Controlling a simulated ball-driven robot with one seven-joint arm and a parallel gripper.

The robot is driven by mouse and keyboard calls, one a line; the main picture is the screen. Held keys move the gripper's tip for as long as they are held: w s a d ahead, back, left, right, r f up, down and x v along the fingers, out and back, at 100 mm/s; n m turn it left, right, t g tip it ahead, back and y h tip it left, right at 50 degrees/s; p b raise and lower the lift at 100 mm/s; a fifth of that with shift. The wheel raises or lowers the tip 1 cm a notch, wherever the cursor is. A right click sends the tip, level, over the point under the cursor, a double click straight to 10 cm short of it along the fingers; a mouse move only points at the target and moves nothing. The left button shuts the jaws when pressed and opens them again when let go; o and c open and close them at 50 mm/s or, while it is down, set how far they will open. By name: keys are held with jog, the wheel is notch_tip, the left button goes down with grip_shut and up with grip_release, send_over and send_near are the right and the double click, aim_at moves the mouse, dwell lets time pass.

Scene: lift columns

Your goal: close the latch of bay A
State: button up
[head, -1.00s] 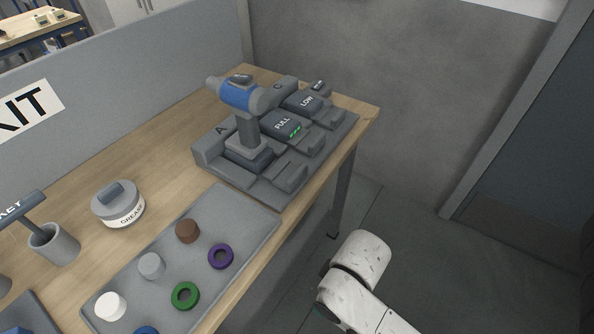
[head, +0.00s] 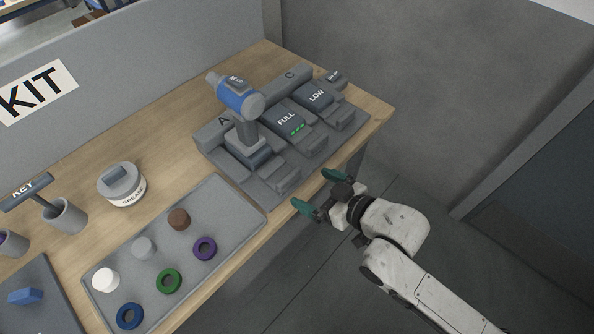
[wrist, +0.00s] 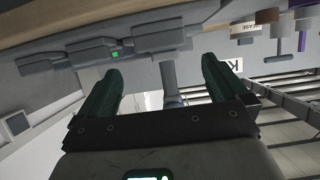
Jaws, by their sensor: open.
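The blue and grey drill (head: 240,100) stands upright in bay A, the bay (head: 225,165) by the letter A on the grey dock. The grey latch block (head: 284,179) of bay A is at the bay's front edge, beyond the drill's foot. I cannot tell whether it is fastened. My gripper (head: 318,191) is open and empty, its green fingers just off the table's front edge, to the right of this latch and apart from it. In the wrist view my gripper (wrist: 160,72) points toward the dock's front, with a grey latch block (wrist: 165,37) ahead.
A battery marked FULL (head: 287,118) with green lights and one marked LOW (head: 318,95) sit in the neighbouring bays. A grey tray (head: 215,215) with coloured rings and caps lies left of the dock. A grease tin (head: 121,185) stands behind it. Floor (head: 330,265) beside the table is clear.

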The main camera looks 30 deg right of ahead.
aim_at(291, 178)
jog(key=p+x, duration=0.1)
jog(key=x, duration=0.8)
jog(key=shift+w+a+f, duration=0.1)
jog(key=shift+f, duration=0.1)
jog(key=shift+c, duration=0.3)
jog(key=c, duration=1.2)
jog(key=shift+o, duration=0.2)
jog(key=shift+w+a+r+b, duration=0.1)
jog(key=shift+w+a+b, duration=0.15)
jog(key=shift+w, duration=0.4)
jog(key=shift+w+a+b, duration=0.1)
jog(key=shift+w+a, duration=0.1)
jog(key=shift+w, duration=0.45)
jog(key=shift+r, duration=0.1)
jog(key=o, duration=1.1)
jog(key=shift+o, duration=0.6)
jog(key=shift+w, duration=0.15)
